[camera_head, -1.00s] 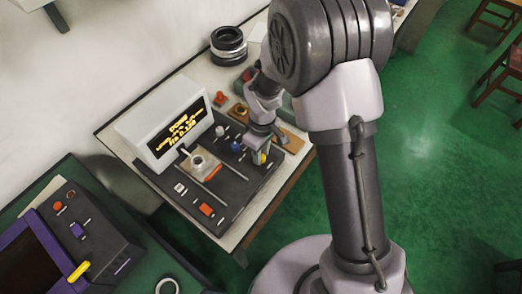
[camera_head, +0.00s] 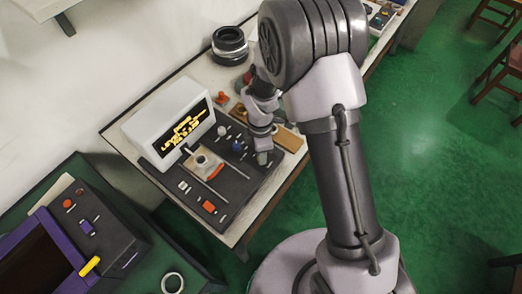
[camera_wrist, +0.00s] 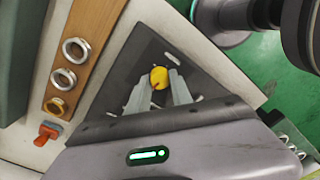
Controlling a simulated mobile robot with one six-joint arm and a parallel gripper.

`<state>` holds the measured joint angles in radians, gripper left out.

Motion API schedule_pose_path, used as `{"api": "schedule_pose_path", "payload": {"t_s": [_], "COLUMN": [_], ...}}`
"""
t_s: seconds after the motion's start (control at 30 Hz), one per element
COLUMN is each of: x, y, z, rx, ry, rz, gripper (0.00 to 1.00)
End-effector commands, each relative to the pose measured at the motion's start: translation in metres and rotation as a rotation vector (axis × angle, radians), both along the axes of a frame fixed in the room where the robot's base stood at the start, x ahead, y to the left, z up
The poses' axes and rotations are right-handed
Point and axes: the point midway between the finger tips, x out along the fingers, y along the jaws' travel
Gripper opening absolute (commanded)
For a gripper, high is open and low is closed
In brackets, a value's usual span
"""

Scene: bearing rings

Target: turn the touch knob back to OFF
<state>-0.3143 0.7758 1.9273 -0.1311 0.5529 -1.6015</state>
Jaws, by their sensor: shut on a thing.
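The yellow knob (camera_wrist: 159,75) sits on the dark control panel (camera_wrist: 142,62) in the wrist view. My gripper (camera_wrist: 160,84) is shut on it, with one finger on either side. In the head view my gripper (camera_head: 263,158) points down at the right end of the dark panel (camera_head: 238,187) and hides the knob. The knob's pointer and OFF mark are too small to read. The white display box (camera_head: 150,120) behind the panel shows a yellow trace on its screen.
A blue knob (camera_head: 238,146) and a white knob (camera_head: 221,131) stand close left of my gripper. A red-orange button (camera_head: 208,206) is at the panel's front. A wooden strip with metal rings (camera_wrist: 68,78) lies beside the panel.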

Motion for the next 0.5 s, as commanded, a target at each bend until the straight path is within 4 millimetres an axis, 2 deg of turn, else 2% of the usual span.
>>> {"api": "schedule_pose_path", "payload": {"t_s": [0.5], "x": [0.0001], "y": [0.0003], "z": [0.0003], "rx": [0.001], "ry": [-0.001], "rz": [0.137], "gripper": [0.00]}}
